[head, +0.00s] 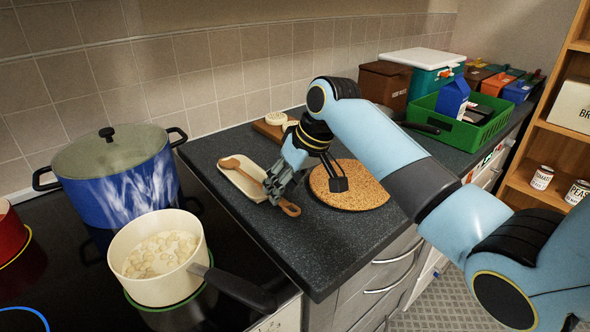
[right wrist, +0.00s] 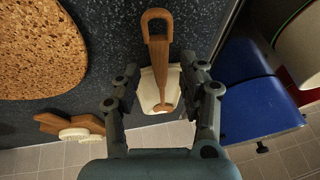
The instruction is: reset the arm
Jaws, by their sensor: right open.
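My right arm (head: 375,135) reaches in from the right over the dark counter. My right gripper (head: 306,186) is open and empty above the counter, between the pale spoon rest and the round cork mat. A wooden spoon (head: 248,175) lies across the cream spoon rest (head: 234,184), its handle end sticking out past the rest. In the right wrist view the spoon (right wrist: 158,58) and the rest (right wrist: 148,92) show between the spread fingers (right wrist: 162,95), with no contact visible. My left gripper is not in view.
A cork mat (head: 350,197) lies beside the gripper. A cream saucepan (head: 155,285) and a blue pot (head: 125,200) stand on the hob at the left. A green crate (head: 465,133), a brown bin (head: 383,84) and a white-lidded teal box (head: 424,78) stand farther back.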

